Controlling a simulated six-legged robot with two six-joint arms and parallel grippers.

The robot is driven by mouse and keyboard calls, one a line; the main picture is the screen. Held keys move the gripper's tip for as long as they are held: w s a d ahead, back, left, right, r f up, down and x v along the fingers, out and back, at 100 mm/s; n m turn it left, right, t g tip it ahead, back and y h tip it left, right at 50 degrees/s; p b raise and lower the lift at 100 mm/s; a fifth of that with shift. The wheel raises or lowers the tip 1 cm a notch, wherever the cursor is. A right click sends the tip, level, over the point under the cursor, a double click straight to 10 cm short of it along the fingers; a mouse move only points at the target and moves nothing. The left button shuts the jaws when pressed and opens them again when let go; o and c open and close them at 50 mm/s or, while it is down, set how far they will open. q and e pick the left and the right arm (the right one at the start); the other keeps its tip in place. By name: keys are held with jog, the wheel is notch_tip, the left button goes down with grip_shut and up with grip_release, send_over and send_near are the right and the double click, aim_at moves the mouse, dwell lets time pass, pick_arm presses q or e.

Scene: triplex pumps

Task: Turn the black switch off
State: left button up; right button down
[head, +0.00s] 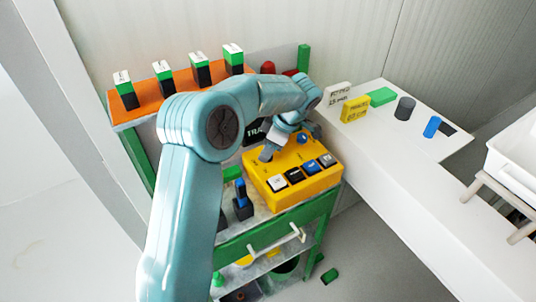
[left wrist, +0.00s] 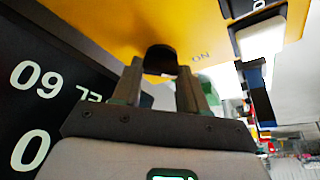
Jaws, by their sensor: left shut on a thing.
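The yellow control box (head: 315,187) stands on top of the green cart, with a row of white, black and blue switches along its front. It fills the top of the left wrist view (left wrist: 100,25). The black switch (left wrist: 160,57) sticks out from the yellow face, beside a printed "ON". My left gripper (left wrist: 160,78) has one finger on each side of this switch and is shut on it. In the head view my left gripper (head: 272,150) is at the box's rear left, and the switch is hidden there. My right gripper is not in view.
A black panel (left wrist: 35,90) with white digits is close to the gripper's left. Switch blocks stand on an orange shelf (head: 155,97) behind. A white table (head: 380,145) at right holds blocks and cylinders. A blue-and-black piece (head: 242,203) stands left of the box.

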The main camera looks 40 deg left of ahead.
pick_arm(q)
jog(key=m+b, duration=0.1)
jog(key=m+t+b, duration=0.1)
jog(key=m+b, duration=0.2)
jog(key=b, duration=0.1)
jog(key=shift+s+d+f+m+t+y, duration=0.1)
jog(key=shift+f+m+t+y, duration=0.2)
jog(key=shift+s+r+m+t+b, duration=0.15)
jog(key=shift+m+t+b, duration=0.65)
jog(key=shift+m+b, duration=0.95)
jog(key=shift+m, duration=0.45)
jog(key=o, duration=0.8)
jog(key=shift+r, duration=0.1)
jog(key=shift+r, duration=0.15)
jog(key=p+v, duration=0.2)
jog(key=v, duration=1.4)
jog(key=shift+s+r, duration=0.1)
